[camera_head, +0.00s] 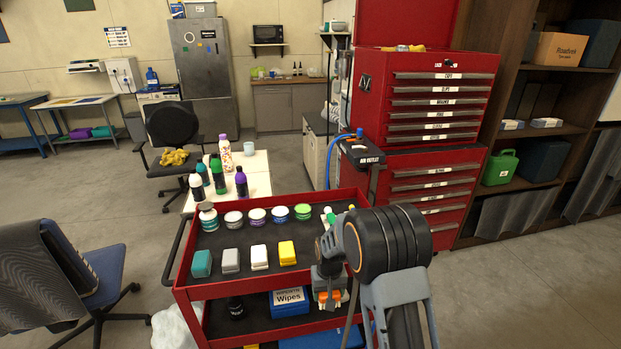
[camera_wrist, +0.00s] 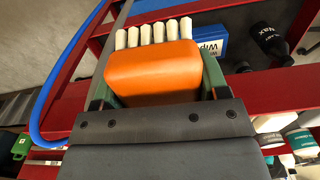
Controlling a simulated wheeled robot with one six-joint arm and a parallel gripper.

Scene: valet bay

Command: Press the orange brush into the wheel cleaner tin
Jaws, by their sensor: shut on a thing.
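My gripper (camera_head: 329,287) is shut on the orange brush (camera_head: 330,297), at the near right side of the red cart. In the wrist view the orange brush (camera_wrist: 153,72) fills the space between the fingers of my gripper (camera_wrist: 157,92), with several white bristle tufts on its far side.
Teal (camera_head: 202,263), grey, white and yellow blocks stand on the red cart's (camera_head: 232,293) top tray. A blue wipes box (camera_head: 289,303) sits on its lower shelf. A red tool chest (camera_head: 430,140) stands behind, and a blue chair (camera_head: 70,265) to the left. Bottles stand on a white table.

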